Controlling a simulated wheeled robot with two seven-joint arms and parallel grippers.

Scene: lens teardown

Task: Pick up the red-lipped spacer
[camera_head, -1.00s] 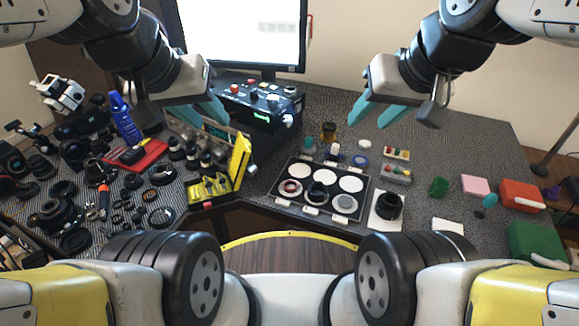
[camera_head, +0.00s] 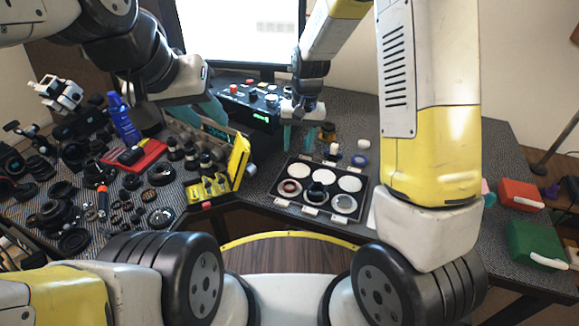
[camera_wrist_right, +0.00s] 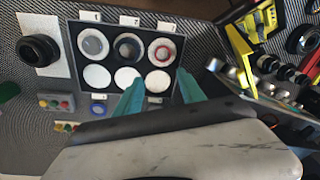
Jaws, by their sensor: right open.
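The red-lipped spacer (camera_head: 290,188), a ring with a red rim, lies in the near left place of a black tray (camera_head: 363,199). In the right wrist view the spacer (camera_wrist_right: 162,50) shows in the upper right place of the tray (camera_wrist_right: 110,63). My right gripper (camera_head: 298,138) is open and empty, above the table behind the tray. In the right wrist view its fingertips (camera_wrist_right: 160,79) point toward the tray and the spacer lies beyond them. My left gripper (camera_head: 205,110) appears open and empty over the bench device at left.
The tray also holds a dark ring (camera_head: 317,194), a grey disc (camera_head: 344,204) and white discs. A yellow holder (camera_head: 238,163) stands left of the tray. A black cylinder on a white pad (camera_wrist_right: 40,50) is beside the tray. My right arm hides part of the table.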

